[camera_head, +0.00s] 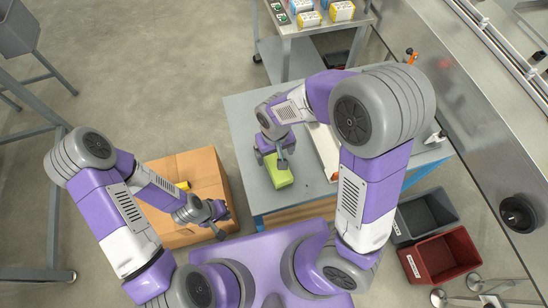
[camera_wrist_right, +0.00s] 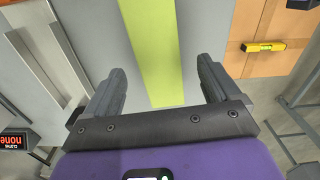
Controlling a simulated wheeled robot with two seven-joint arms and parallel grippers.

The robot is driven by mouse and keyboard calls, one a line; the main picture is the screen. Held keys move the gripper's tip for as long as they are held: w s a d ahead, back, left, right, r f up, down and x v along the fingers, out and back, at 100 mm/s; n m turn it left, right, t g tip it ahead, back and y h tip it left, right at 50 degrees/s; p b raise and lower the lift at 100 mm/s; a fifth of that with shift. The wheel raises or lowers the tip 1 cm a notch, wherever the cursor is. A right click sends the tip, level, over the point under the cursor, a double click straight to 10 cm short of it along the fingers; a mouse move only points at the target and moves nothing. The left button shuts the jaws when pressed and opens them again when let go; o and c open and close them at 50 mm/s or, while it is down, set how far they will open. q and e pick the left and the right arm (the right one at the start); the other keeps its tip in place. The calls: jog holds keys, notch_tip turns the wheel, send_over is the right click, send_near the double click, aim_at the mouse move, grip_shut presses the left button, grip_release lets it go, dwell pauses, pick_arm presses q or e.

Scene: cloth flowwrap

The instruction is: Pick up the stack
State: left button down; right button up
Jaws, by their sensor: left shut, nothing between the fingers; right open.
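The stack is a lime-green block of folded cloth (camera_head: 278,176) on the grey table near its left front edge. In the right wrist view the stack (camera_wrist_right: 150,40) runs as a long green strip between the fingers. My right gripper (camera_head: 275,155) is over the stack, pointing down, and hides part of its far end. In the right wrist view this gripper (camera_wrist_right: 160,70) is open, with one finger on each side of the strip; I cannot tell whether they touch it. My left gripper (camera_head: 221,215) is shut and empty near the right side of the cardboard box.
The grey table (camera_head: 243,115) bears a pale tray (camera_head: 322,150) right of the stack, partly hidden by my right arm. A cardboard box (camera_head: 205,165) with a yellow level (camera_wrist_right: 265,46) stands left. Dark (camera_head: 425,212) and red (camera_head: 440,258) bins stand right of the table.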

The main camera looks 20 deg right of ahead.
aim_at(275, 158)
jog(key=shift+f, duration=0.5)
jog(key=f+b, duration=0.1)
jog(key=f, duration=0.1)
jog(key=f+b, duration=0.1)
jog(key=f, duration=0.1)
jog(key=shift+w+d+f, duration=0.15)
jog(key=shift+w+f, duration=0.05)
jog(key=shift+c, duration=0.4)
jog(key=c, duration=1)
